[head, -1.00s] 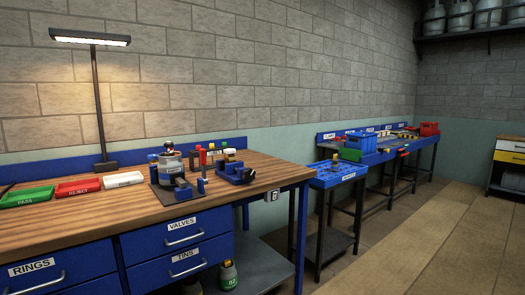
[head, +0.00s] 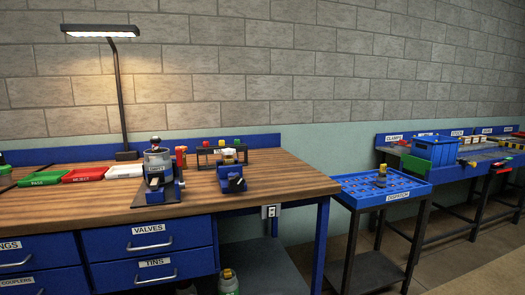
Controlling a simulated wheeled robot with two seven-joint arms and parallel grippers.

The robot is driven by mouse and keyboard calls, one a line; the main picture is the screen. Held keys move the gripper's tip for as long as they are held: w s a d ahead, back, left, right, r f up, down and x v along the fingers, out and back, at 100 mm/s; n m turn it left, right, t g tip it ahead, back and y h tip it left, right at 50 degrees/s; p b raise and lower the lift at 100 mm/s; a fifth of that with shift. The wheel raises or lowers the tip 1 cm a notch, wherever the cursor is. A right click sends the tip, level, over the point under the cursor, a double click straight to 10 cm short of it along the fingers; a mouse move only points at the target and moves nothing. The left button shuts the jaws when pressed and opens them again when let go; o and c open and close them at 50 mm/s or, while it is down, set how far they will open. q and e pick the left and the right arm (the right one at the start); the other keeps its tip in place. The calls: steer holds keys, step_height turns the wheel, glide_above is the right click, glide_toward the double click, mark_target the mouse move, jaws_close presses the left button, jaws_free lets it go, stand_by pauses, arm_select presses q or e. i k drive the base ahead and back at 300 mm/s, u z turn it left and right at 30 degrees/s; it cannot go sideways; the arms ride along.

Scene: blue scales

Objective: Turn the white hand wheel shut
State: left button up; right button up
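I cannot make out the white hand wheel for certain. A grey labelled cylinder (head: 157,163) stands in a blue fixture on a dark plate on the wooden bench (head: 270,176), with a small dark and red fitting (head: 155,142) on top. To its right a blue vise (head: 231,180) stands on the bench. A small pale and yellowish part (head: 229,155) shows at the top of the vise; its shape is too small to tell. Neither of my grippers is in view.
Green (head: 45,178), red (head: 85,174) and white (head: 125,171) trays lie at the bench's left, by a lamp (head: 122,95). A rack (head: 222,149) with coloured knobs stands behind the vise. A blue dispatch cart (head: 372,190) stands right, past a gap. The bench's right end is clear.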

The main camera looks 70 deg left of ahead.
mark_target(228, 152)
steer(key=u, duration=0.25)
steer(key=i, duration=0.85)
steer(key=u, duration=1.35)
steer(key=i, duration=0.75)
steer(key=u, duration=0.8)
